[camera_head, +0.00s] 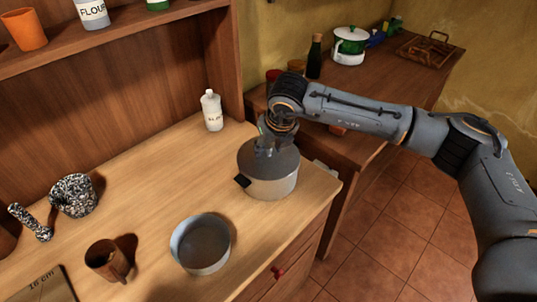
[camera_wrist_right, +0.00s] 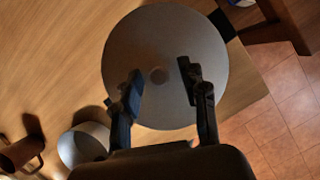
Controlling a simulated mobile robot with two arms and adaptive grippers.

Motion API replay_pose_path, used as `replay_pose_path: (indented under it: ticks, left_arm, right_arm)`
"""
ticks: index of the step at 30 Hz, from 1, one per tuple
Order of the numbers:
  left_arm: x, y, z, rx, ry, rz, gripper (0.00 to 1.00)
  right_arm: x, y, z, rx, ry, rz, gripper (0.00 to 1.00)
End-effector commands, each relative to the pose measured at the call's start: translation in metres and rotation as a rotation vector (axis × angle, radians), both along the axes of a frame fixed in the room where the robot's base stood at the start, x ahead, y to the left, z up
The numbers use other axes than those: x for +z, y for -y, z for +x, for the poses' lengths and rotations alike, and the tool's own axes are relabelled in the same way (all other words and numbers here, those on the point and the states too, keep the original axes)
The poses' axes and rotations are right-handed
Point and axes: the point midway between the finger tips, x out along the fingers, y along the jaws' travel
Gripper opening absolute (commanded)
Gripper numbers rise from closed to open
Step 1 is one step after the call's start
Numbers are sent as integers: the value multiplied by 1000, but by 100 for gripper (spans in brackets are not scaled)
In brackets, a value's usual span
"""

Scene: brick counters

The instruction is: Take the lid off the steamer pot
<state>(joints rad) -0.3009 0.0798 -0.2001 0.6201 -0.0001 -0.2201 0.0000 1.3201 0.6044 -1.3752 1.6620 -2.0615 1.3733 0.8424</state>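The steamer pot (camera_head: 270,181) is a grey metal pot with dark side handles. It stands on the wooden counter near its right edge. Its round grey lid (camera_head: 288,163) sits on top; in the right wrist view the lid (camera_wrist_right: 165,35) fills the upper middle, with a small round knob (camera_wrist_right: 158,75) at its centre. My right gripper (camera_head: 268,149) is above the lid, pointing down. In the right wrist view its two fingers (camera_wrist_right: 162,84) are spread apart on either side of the knob, not touching it. My left gripper is in neither view.
An open grey pan (camera_head: 183,262) and a brown mug (camera_head: 104,258) stand on the counter left of the pot. A white bottle (camera_head: 211,110) stands behind it. A speckled mortar (camera_head: 76,194) is at the far left. Bare counter lies between them.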

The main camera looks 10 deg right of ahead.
Motion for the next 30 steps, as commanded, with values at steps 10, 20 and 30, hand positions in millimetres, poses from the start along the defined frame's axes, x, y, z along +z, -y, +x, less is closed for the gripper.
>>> replay_pose_path:
  ticks: [10, 20, 30]
  left_arm:
    - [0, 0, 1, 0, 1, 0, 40]
    - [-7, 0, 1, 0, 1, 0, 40]
    - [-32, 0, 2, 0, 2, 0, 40]
  right_arm:
    - [1, 0, 0, -1, 1, 1, 0]
    - [8, 0, 1, -1, 4, 1, 0]
    - [62, -2, -26, 4, 8, 2, 0]
